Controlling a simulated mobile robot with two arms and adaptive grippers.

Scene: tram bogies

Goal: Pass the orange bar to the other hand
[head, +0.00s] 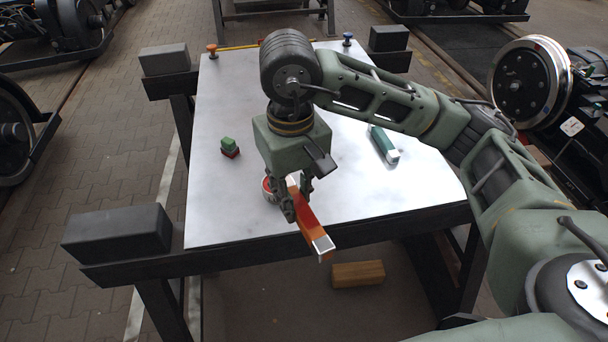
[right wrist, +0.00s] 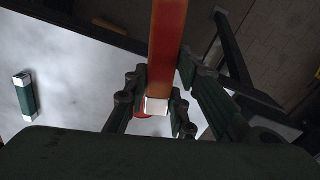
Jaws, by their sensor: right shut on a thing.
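The orange bar (head: 309,218) has a pale end cap and shows in the head view near the front edge of the table. My right gripper (head: 297,202) is shut on the bar and points down. The bar's near end reaches out past the table's front edge. In the right wrist view the bar (right wrist: 167,50) runs up the picture between the fingers of my right gripper (right wrist: 158,112), with its white end toward the camera's lower side. I cannot tell whether the bar touches the table. My left gripper is in neither view.
The table (head: 225,150) has a pale top. A green bar with white ends (head: 383,145) lies on the right. A small green and red block stack (head: 230,147) stands on the left. A red round thing (head: 269,188) is partly hidden behind my gripper. A wooden block (head: 358,274) lies below.

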